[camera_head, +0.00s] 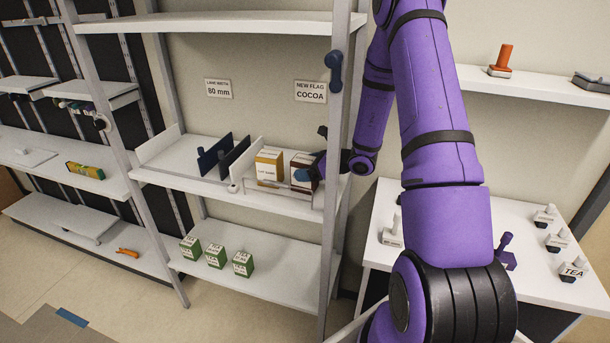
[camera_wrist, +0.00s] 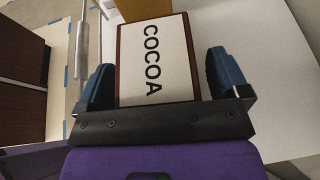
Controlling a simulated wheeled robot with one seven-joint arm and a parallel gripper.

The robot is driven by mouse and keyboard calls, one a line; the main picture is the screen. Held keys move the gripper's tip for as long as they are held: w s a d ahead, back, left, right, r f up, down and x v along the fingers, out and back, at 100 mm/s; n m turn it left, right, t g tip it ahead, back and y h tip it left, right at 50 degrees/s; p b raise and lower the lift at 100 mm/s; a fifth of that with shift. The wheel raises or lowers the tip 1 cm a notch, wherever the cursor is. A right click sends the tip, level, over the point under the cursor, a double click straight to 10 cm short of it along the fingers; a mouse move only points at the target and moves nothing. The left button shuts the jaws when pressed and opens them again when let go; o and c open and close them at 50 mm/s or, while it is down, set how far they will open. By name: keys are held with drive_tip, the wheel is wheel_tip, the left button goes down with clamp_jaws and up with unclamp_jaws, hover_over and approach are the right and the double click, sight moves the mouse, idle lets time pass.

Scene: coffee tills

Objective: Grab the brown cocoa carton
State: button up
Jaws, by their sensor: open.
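The brown cocoa carton (camera_head: 301,162) stands on the middle shelf at its right end, partly hidden by my gripper in the head view. In the wrist view the cocoa carton (camera_wrist: 155,62) shows a white label reading COCOA with a brown edge. My gripper (camera_wrist: 160,85) is open, with one blue finger on each side of the carton. Small gaps seem to show between the fingers and the carton; I cannot tell if either touches. In the head view my gripper (camera_head: 304,174) is at the carton's front.
A yellow carton (camera_head: 269,165) stands just left of the cocoa carton. Dark dividers (camera_head: 222,154) stand further left on the middle shelf (camera_head: 190,178). A shelf post (camera_head: 331,190) is close to my gripper. Green tea boxes (camera_head: 215,256) sit on the shelf below.

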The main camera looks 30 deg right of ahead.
drive_tip(key=c, duration=1)
drive_tip(key=shift+r, duration=0.1)
drive_tip(key=shift+c, duration=0.2)
